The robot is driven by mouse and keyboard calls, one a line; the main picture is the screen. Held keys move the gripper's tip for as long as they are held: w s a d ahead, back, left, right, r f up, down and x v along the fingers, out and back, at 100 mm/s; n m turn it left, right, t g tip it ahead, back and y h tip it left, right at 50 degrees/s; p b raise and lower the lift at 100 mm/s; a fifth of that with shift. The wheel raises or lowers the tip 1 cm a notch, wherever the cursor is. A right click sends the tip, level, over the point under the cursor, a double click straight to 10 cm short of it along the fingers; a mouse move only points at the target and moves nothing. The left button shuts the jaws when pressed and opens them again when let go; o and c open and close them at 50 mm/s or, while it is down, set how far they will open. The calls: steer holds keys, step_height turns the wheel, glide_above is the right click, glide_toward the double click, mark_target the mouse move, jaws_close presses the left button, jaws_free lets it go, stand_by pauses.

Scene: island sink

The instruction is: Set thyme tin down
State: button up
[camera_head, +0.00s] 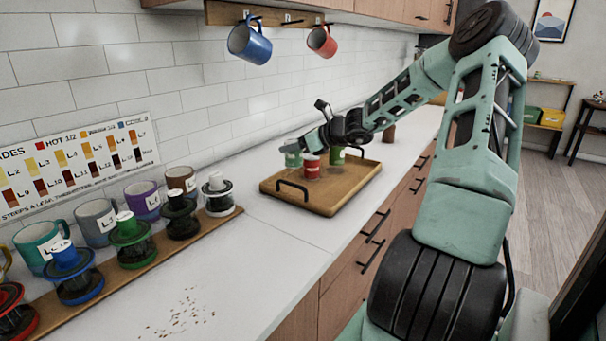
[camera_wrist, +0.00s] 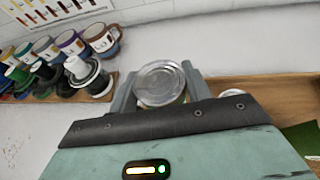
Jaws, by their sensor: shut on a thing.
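My gripper (camera_head: 297,146) is shut on a tin (camera_head: 292,159) with a green label, too small to read. In the wrist view the tin's round clear lid (camera_wrist: 160,83) sits between the two fingers, with pale counter around it. The tin is by the back left edge of the wooden tray (camera_head: 322,207). I cannot tell whether its base touches anything. A red tin (camera_head: 311,168) and a darker green tin (camera_head: 337,157) stand on the tray.
A wooden board (camera_head: 128,264) with lidded brewers and several mugs (camera_head: 96,221) runs along the wall at left. Blue (camera_head: 250,43) and red (camera_head: 322,41) mugs hang above. The counter (camera_head: 268,243) between board and tray is clear. Crumbs (camera_head: 187,312) lie in front.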

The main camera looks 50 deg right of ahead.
step_height(320, 180, down, 8)
steer(key=shift+b, duration=0.3)
steer(key=o, duration=1)
steer(key=shift+f, duration=0.15)
